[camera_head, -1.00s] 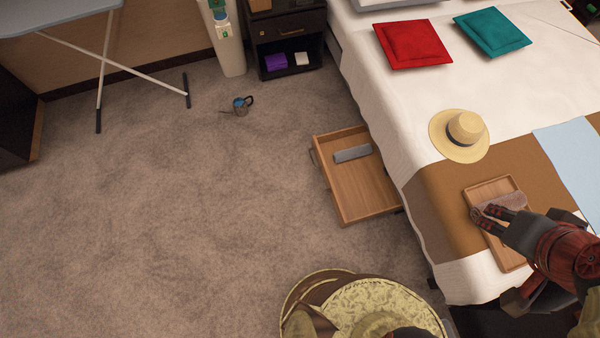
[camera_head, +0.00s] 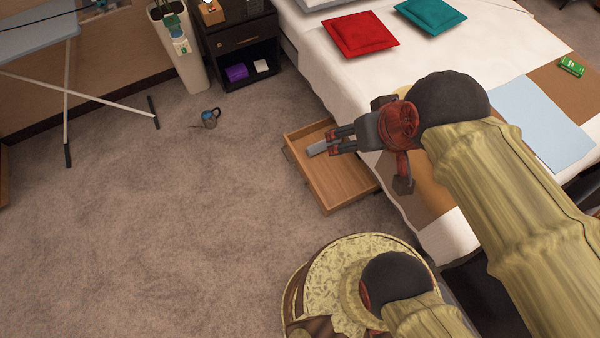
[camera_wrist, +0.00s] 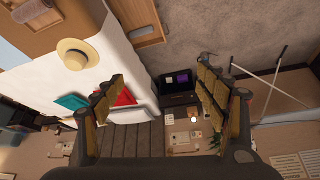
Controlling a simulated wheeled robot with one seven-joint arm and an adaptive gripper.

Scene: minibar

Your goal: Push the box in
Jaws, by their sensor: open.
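The box (camera_head: 347,187) is an open wooden drawer at floor level, sticking out from under the side of the bed. A grey flat item (camera_head: 317,149) lies in it. In the wrist view the box (camera_wrist: 144,25) shows at the top, partly cut off. My gripper (camera_head: 335,141) is open and empty. In the head view it overlaps the box's far right part and appears above it. My gripper and arm hide part of the box's bed side. In the wrist view the two fingers (camera_wrist: 158,92) are wide apart with nothing between them.
The bed (camera_head: 318,60) carries a red pillow (camera_head: 360,35) and a teal pillow (camera_head: 430,13). A straw hat (camera_wrist: 74,53) lies on it. A dark nightstand (camera_head: 238,40) stands beyond.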

